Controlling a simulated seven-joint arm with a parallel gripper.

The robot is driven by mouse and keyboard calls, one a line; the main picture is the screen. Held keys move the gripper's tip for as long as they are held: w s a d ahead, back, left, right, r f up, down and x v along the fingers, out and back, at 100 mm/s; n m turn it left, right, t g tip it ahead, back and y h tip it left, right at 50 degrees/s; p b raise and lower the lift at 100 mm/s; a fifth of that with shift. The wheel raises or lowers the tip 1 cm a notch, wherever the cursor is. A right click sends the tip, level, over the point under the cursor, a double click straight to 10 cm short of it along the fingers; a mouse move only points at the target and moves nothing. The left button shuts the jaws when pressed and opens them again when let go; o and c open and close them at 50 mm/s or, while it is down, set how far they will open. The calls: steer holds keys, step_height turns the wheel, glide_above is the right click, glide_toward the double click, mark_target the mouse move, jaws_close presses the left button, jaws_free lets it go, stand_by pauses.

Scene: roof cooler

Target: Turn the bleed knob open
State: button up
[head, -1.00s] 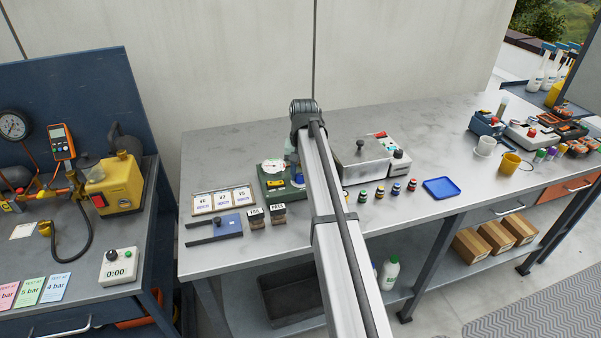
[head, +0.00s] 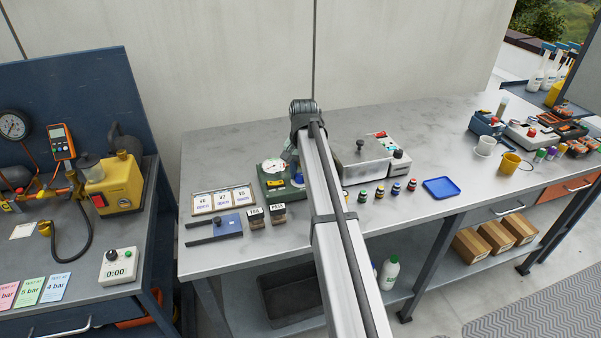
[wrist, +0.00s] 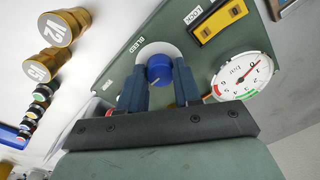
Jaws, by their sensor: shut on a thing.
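The bleed knob (wrist: 159,71) is blue and round with a pointer line. It sits on a dark green panel (wrist: 118,75) under the label BLEED. In the wrist view my gripper (wrist: 159,82) has its two dark blue fingers shut on the knob, one on each side. My arm hides most of the gripper there. A white dial gauge (wrist: 241,76) with a red needle is right of the knob.
A yellow LOCK part (wrist: 217,20) is near the knob. Gold cylinders (wrist: 62,28) and several small vials (head: 380,191) stand nearby. A metal box (head: 372,160) is right of my arm, with a blue tray (head: 441,188) beyond. The back of the bench is clear.

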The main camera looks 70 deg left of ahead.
steer(key=o, duration=1)
steer(key=shift+o, duration=0.2)
steer(key=shift+r, duration=0.15)
step_height(320, 180, up, 14)
steer(key=shift+w+d+f, duration=0.15)
steer(key=shift+w+f, duration=0.05)
steer(key=shift+w, duration=0.05)
